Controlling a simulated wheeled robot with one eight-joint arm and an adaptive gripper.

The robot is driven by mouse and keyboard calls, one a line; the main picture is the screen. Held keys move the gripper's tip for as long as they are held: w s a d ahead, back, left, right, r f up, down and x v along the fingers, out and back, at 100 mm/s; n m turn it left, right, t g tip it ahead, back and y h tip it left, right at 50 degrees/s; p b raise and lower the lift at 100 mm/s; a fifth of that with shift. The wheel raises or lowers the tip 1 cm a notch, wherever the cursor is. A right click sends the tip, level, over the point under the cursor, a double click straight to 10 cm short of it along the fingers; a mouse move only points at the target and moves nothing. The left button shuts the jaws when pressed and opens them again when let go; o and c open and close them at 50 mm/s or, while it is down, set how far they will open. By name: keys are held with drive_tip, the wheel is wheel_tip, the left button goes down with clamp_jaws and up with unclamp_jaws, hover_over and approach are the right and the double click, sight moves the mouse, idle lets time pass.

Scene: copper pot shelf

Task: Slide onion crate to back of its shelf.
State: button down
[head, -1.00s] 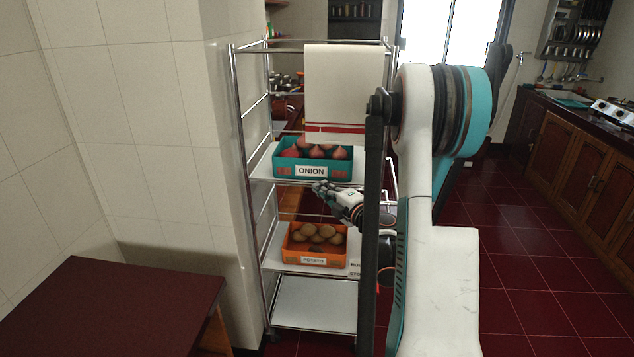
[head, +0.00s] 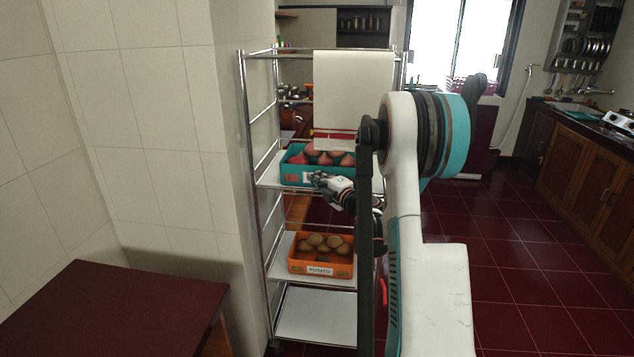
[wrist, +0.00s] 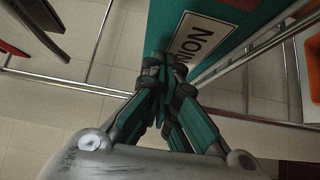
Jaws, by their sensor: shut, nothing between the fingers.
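The teal onion crate (head: 297,173), full of reddish onions, sits on the upper shelf (head: 269,181) of the metal rack. My gripper (head: 316,180) is in front of the crate's label side and covers the label in the head view. In the wrist view the shut fingertips (wrist: 163,60) are at the teal crate face (wrist: 168,22), beside the white label (wrist: 203,42) reading part of ONION. They look touching or very close; I cannot tell which. Nothing is between the fingers.
An orange potato crate (head: 300,265) stands on the shelf below. A white cloth with red stripes (head: 352,95) hangs from the rack's top over the onion crate. Metal posts (head: 253,190) flank the shelves. A dark red table (head: 110,305) is at the lower left.

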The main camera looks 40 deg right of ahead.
sight(324, 162)
drive_tip(key=w+d, duration=0.2)
drive_tip(key=d, duration=0.1)
drive_tip(key=w+d, duration=0.5)
drive_tip(key=d, duration=0.1)
drive_tip(key=shift+w+d, duration=0.25)
drive_tip(key=shift+d, duration=0.05)
